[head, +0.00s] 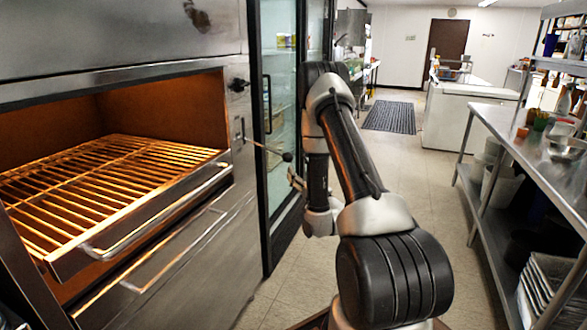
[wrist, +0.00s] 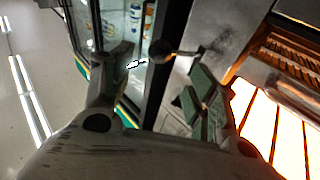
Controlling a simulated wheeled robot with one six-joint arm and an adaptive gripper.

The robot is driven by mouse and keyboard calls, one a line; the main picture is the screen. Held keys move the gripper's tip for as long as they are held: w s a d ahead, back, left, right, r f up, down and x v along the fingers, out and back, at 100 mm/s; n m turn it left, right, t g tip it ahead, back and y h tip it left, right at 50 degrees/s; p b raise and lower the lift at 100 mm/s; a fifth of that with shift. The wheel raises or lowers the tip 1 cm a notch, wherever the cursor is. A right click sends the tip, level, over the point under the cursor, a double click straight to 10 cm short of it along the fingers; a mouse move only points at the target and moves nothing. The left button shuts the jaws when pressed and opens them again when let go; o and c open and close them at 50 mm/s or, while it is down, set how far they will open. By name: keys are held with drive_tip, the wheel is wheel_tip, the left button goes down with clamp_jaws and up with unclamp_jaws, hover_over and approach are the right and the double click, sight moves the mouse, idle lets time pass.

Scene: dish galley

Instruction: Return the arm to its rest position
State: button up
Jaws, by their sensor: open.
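My arm reaches forward in the middle of the head view, its upper links raised and bent. My gripper (head: 297,181) is beside the oven front, left of my forearm and partly hidden by it. In the wrist view my gripper (wrist: 160,85) has its two fingers spread apart, with nothing held between them. A lever with a dark ball knob (head: 287,157) sticks out from the oven front close to the gripper. The knob (wrist: 160,51) also shows in the wrist view, beyond the gap between the fingertips; I cannot tell whether anything touches it.
The oven (head: 120,75) stands open at left, its glowing wire rack (head: 95,185) inside. A glass-door fridge (head: 280,110) stands just behind the gripper. A steel shelf unit (head: 510,140) with dishes lines the right. The floor aisle (head: 400,165) between is clear, with a dark mat (head: 390,116) farther back.

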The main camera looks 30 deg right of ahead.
drive_tip(key=shift+s, duration=0.7)
